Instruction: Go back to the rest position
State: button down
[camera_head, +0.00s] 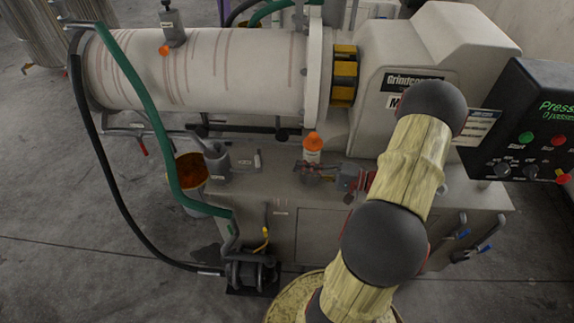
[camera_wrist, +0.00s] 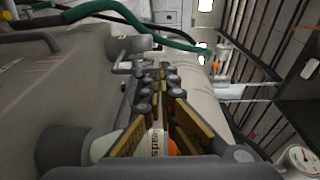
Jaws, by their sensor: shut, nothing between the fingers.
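My gripper (camera_wrist: 165,78) shows in the wrist view with its two dark, yellow-padded fingers reaching up the picture, tips together and empty. A white bottle with an orange part and a partly readable label (camera_wrist: 157,144) shows between the lower parts of the fingers. In the head view a white bottle with an orange cap (camera_head: 313,148) stands upright at the bench of the mill. Dark gripper parts show just below and right of it, partly hidden by my arm. I cannot tell whether they touch the bottle.
A large horizontal mill drum (camera_head: 215,65) lies behind the bench. A control panel (camera_head: 530,125) stands at right. A green hose (camera_head: 150,110) and a black hose (camera_head: 100,165) hang at left, near a bucket with brown contents (camera_head: 190,172).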

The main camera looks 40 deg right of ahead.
jog(key=shift+v, duration=1)
jog(key=s+a+f+m+g, duration=0.1)
jog(key=s+a+f+g, duration=0.2)
jog(key=s+a+g, duration=0.75)
jog(key=w+a+r+n+h, duration=0.1)
jog(key=a+r+n+h, duration=0.3)
jog(key=r, duration=0.7)
jog(key=w+a+r+n+h, duration=0.2)
jog(key=a+r+n+h, duration=0.3)
jog(key=a+r+n, duration=0.3)
jog(key=a+r+t, duration=0.1)
jog(key=a+r, duration=0.3)
jog(key=a, duration=0.1)
jog(key=shift+a+n, duration=0.3)
jog(key=shift+n, duration=0.1)
